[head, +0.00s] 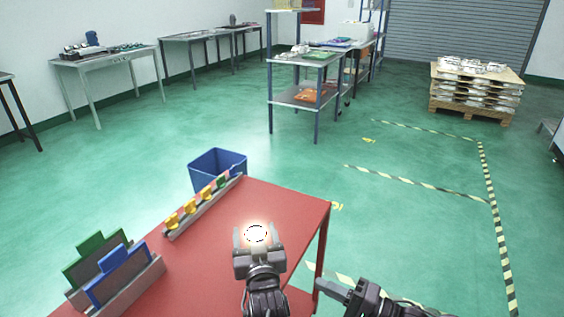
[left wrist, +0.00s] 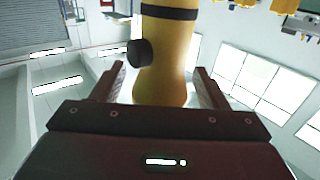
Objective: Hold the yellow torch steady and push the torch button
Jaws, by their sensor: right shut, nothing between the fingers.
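My left gripper (head: 256,234) is at the lower middle of the head view, over the red table. Its fingers stand on both sides of the yellow torch (head: 256,233), whose bright white round end faces up. In the left wrist view the torch (left wrist: 168,65) is between the fingers, with a black band and a round black button (left wrist: 139,53) sticking out on its left side. No table surface shows under it there. My right gripper (head: 333,289) is shut and empty, low and to the right of the torch, apart from it.
The red table (head: 285,200) carries a rack with small coloured pieces (head: 200,203) and a holder with a green panel (head: 90,243) and a blue panel (head: 120,275). A blue bin (head: 217,168) stands behind it. Open green floor lies to the right.

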